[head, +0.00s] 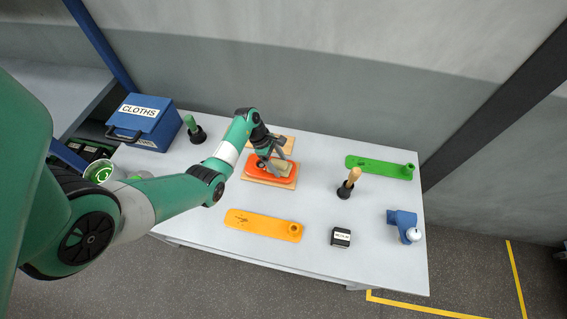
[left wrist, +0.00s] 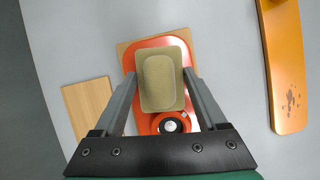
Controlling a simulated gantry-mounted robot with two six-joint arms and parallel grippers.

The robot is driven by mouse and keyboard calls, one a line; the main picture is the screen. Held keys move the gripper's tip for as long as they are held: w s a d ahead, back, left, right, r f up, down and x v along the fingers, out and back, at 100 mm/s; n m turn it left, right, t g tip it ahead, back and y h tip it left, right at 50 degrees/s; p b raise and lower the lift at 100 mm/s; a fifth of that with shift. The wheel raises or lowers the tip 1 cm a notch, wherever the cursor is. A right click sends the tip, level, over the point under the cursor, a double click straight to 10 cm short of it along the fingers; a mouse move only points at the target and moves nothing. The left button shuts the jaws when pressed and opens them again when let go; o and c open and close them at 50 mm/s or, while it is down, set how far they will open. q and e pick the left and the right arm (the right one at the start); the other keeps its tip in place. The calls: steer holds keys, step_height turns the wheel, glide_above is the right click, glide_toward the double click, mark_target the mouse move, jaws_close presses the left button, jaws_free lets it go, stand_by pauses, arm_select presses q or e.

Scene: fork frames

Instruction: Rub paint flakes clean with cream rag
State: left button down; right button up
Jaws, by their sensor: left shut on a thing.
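My left gripper (head: 268,163) is shut on a tan, rounded folded pad, which looks like the cream rag (left wrist: 163,78). The pad sits between the fingers, over a red-orange piece (head: 270,178) with a round black-and-silver fitting in the left wrist view (left wrist: 170,124). I cannot tell whether pad and piece touch. The orange arm-shaped part (head: 258,223) lies at the front of the table. Dark flake-like specks (left wrist: 292,98) show on it in the left wrist view. A green part (head: 378,167) with a small dark mark lies at the right. My right gripper is not in view.
The red-orange piece lies on a wooden board (head: 247,176); another board (head: 288,144) is behind. A blue CLOTHS box (head: 142,128), green-handled tool (head: 193,128), wooden-handled tool (head: 348,184), small black block (head: 341,237) and blue part (head: 402,224) stand around. The table's (head: 320,145) back middle is clear.

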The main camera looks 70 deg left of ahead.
arm_select(q)
steer(key=shift+s+a+f, duration=0.15)
steer(key=shift+s+a, duration=0.15)
steer(key=shift+s, duration=0.2)
steer(key=shift+w+d, duration=0.4)
steer(key=shift+w, duration=0.25)
steer(key=shift+w+d, duration=0.35)
steer(key=shift+w, duration=0.3)
steer(key=shift+w+d, duration=0.35)
steer(key=shift+w, duration=0.25)
steer(key=shift+w+d, duration=0.35)
steer(key=shift+w, duration=0.3)
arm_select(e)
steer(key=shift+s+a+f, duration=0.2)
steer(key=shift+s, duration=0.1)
arm_select(q)
step_height(320, 180, up, 6)
steer(key=p, duration=0.6)
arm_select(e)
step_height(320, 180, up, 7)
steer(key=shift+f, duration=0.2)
arm_select(q)
step_height(320, 180, up, 3)
steer(key=p, duration=0.3)
steer(key=shift+p, duration=0.3)
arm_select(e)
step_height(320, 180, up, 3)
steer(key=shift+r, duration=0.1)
